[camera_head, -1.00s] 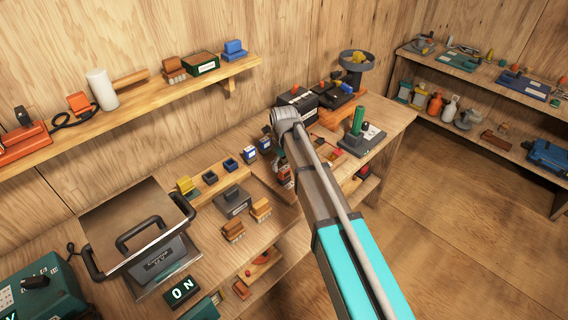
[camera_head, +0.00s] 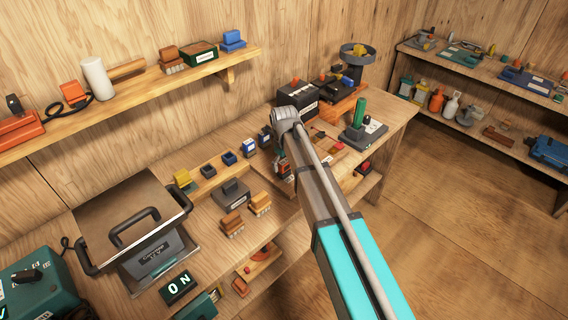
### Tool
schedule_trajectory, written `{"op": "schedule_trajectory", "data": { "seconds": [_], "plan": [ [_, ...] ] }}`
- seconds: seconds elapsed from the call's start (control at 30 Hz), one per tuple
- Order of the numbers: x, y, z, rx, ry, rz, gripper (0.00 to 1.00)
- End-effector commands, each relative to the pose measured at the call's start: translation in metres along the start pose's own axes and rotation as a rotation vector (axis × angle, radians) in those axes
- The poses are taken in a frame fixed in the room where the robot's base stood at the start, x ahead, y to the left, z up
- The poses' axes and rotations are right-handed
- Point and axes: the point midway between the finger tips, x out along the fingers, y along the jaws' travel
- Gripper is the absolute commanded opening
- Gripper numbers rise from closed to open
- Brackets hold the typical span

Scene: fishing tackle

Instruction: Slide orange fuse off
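I cannot single out an orange fuse with certainty. Two small orange-brown blocks, an orange block (camera_head: 260,203) and a browner one (camera_head: 231,224), stand on the workbench (camera_head: 205,240), left of my arm. They sit in front of a grey block (camera_head: 233,193) with a label. My arm reaches from the bottom right up over the bench. My gripper is mostly hidden behind the arm, near small dark and red parts at the bench's middle. Its fingers cannot be made out, nor whether it holds anything.
A metal press-like box (camera_head: 130,215) with black handles and an ON sign (camera_head: 178,288) stand at the left. A black box (camera_head: 297,97) and a green cylinder on a base (camera_head: 359,113) stand at the back right. A wall shelf (camera_head: 130,100) runs above. The floor at right is clear.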

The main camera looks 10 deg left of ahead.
Motion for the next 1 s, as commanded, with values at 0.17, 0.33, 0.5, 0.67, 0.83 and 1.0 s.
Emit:
{"op": "schedule_trajectory", "data": {
  "seconds": [0.17, 0.33, 0.5, 0.67, 0.83, 1.0],
  "plan": [
    [0.000, 0.000, 0.000, 0.000, 0.000, 0.000, 0.57],
    [0.000, 0.000, 0.000, 0.000, 0.000, 0.000, 0.26],
    [-0.001, 0.000, 0.000, 0.000, 0.000, 0.000, 0.16],
    [-0.005, 0.000, 0.000, 0.000, 0.000, 0.000, 0.15],
    [-0.013, 0.000, 0.000, 0.000, 0.000, 0.000, 0.15],
    [-0.020, 0.000, 0.000, 0.000, 0.000, 0.000, 0.15]
  ]
}}
